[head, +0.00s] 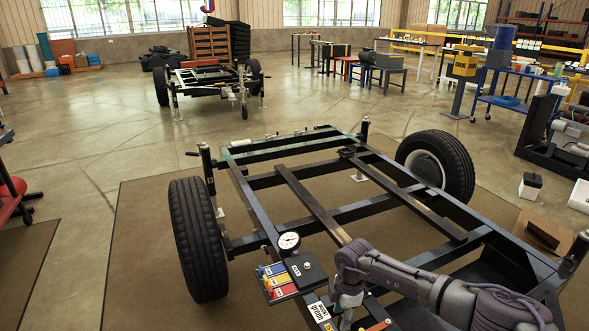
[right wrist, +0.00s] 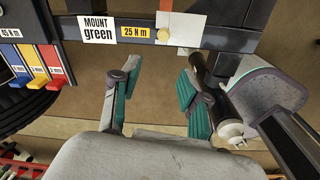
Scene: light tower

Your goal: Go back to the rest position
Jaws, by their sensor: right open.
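My right gripper (head: 347,303) reaches in from the lower right in the head view, low over the front edge of the black trailer frame (head: 318,207). In the right wrist view the gripper (right wrist: 160,82) has its two green-padded fingers spread apart with nothing between them. Beyond the fingers is the black frame bar with a "MOUNT green" label (right wrist: 98,28) and a yellow "25 N m" label (right wrist: 136,31). A dark cylinder with a pale end (right wrist: 229,129) lies close beside the right finger; I cannot tell if they touch. My left gripper is not in view.
A round gauge (head: 289,241) and a panel of blue, yellow and red blocks (head: 279,282) sit at the frame's front left. Tyres (head: 198,240) (head: 436,163) flank the frame. A second trailer (head: 207,78) stands behind. Open floor (head: 105,135) lies to the left.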

